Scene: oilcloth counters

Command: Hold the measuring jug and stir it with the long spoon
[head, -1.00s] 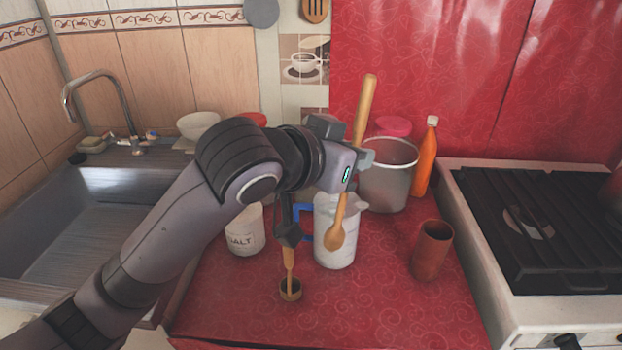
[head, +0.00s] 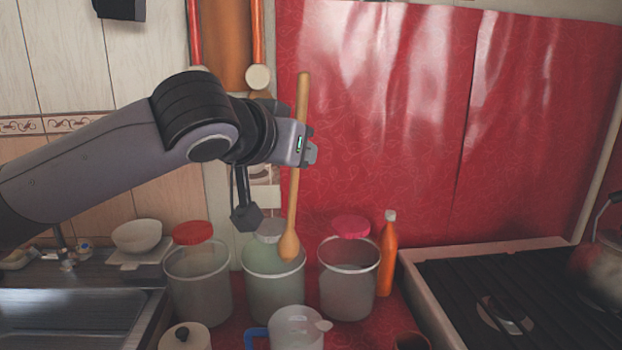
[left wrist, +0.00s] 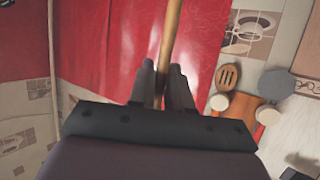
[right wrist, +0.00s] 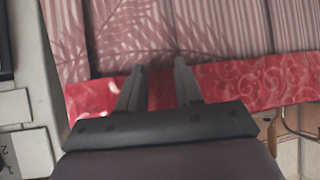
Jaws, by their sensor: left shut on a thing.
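The long wooden spoon (head: 303,100) is held upright, slightly tilted, bowl down, in my left gripper (head: 308,152). In the left wrist view the spoon's handle (left wrist: 172,30) runs between the shut fingers (left wrist: 164,82). The spoon's bowl hangs in front of the middle canister in the picture, above the jug. The measuring jug (head: 298,325), pale with a blue handle on its left, stands on the counter at the bottom edge, its lower part cut off. My right gripper (right wrist: 158,75) shows only in the right wrist view, open and empty, with red patterned cloth beyond it.
Three clear canisters (head: 200,290) stand in a row behind the jug. An orange bottle (head: 388,255) stands right of them, then the stove (head: 480,290). A lidded pot (head: 186,337) is left of the jug. The sink (head: 70,315) is at the left.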

